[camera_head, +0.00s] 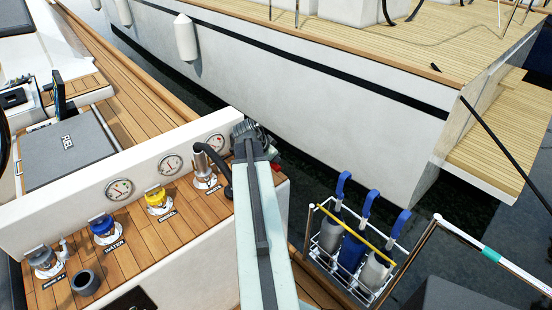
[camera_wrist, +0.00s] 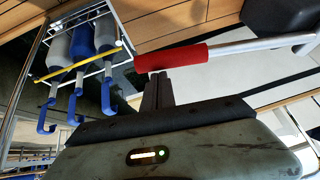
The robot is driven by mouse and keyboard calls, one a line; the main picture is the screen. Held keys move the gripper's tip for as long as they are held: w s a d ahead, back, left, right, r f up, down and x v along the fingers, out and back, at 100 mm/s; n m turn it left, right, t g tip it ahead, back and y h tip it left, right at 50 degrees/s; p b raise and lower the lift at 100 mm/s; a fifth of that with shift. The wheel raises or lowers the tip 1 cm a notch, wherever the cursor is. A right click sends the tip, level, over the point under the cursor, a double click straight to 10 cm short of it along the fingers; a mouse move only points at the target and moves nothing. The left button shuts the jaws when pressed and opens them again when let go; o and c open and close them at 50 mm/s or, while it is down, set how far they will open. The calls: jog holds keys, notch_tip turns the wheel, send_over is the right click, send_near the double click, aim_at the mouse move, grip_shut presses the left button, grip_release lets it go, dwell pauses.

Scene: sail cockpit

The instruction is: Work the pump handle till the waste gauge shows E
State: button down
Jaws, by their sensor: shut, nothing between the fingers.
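The pump handle is a metal lever with a red grip (camera_wrist: 172,57) in the wrist view. My gripper (camera_wrist: 158,76) is shut and empty, its fingertips right at the lower edge of the red grip; I cannot tell whether they touch it. In the head view my gripper (camera_head: 247,130) is at the far end of my arm, its fingers not clear, and the handle is mostly hidden behind it. Three round gauges sit on the white panel: left (camera_head: 119,189), middle (camera_head: 171,165) and right (camera_head: 215,143). Their lettering is too small to read, so I cannot tell which is waste.
Deck fittings stand below the gauges: a blue-capped one (camera_head: 103,229), a yellow-capped one (camera_head: 157,200) and one with a black hose (camera_head: 205,168). A wire rack (camera_head: 318,247) holds blue-handled bottles right of my arm. A white hull (camera_head: 300,95) lies beyond.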

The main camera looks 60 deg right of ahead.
jog(key=shift+w+a+f, duration=0.25)
jog(key=shift+w+a, duration=0.25)
jog(key=r+p, duration=0.2)
jog(key=s+r+p, duration=0.1)
jog(key=r+p, duration=0.3)
jog(key=shift+s+d, duration=0.35)
jog(key=s+p+v, duration=0.1)
jog(key=p+v, duration=0.5)
jog(key=v, duration=0.2)
jog(key=shift+a, duration=0.25)
jog(key=shift+w+f, duration=0.1)
jog(key=shift+w, duration=0.05)
